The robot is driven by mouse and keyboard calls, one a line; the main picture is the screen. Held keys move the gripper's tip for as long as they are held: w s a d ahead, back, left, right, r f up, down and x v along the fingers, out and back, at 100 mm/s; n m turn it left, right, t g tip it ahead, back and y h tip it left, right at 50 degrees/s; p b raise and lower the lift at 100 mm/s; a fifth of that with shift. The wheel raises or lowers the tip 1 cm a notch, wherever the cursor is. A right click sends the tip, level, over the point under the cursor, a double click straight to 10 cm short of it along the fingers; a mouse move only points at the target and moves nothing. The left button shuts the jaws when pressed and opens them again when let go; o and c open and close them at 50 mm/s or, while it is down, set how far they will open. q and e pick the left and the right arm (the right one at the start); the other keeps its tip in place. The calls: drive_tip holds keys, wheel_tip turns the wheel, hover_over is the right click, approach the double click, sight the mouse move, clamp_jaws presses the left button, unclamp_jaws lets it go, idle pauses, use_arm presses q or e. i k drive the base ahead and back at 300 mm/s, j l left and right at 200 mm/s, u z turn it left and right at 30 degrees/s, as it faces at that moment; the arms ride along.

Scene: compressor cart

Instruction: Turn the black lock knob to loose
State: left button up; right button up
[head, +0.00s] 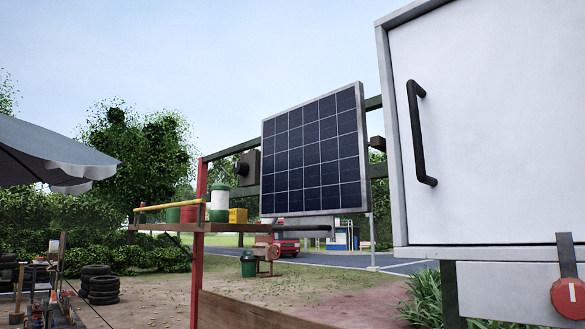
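A dark box (253,168) is fixed on the frame at the left edge of the solar panel (314,152). A round black part (241,169), which looks like a knob, sticks out from the box's left side. It is small and far off, so its setting cannot be read. A smaller brown block (377,143) sits on the frame at the panel's right side. Neither of my grippers is in view.
A white cabinet door (490,120) with a black handle (417,135) fills the right side. A red round dial (569,297) sits low right. A shelf (215,227) holds several cans and a yellow box (238,216). Tyres (101,284) and an umbrella (45,155) are left.

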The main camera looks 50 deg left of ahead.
sight(240, 168)
drive_tip(key=j+u, duration=0.2)
drive_tip(key=u, duration=0.2)
drive_tip(key=k+j+u, duration=0.1)
drive_tip(key=u, duration=0.35)
drive_tip(key=j+u, duration=0.4)
drive_tip(key=i+l, duration=0.1)
drive_tip(key=i, duration=0.55)
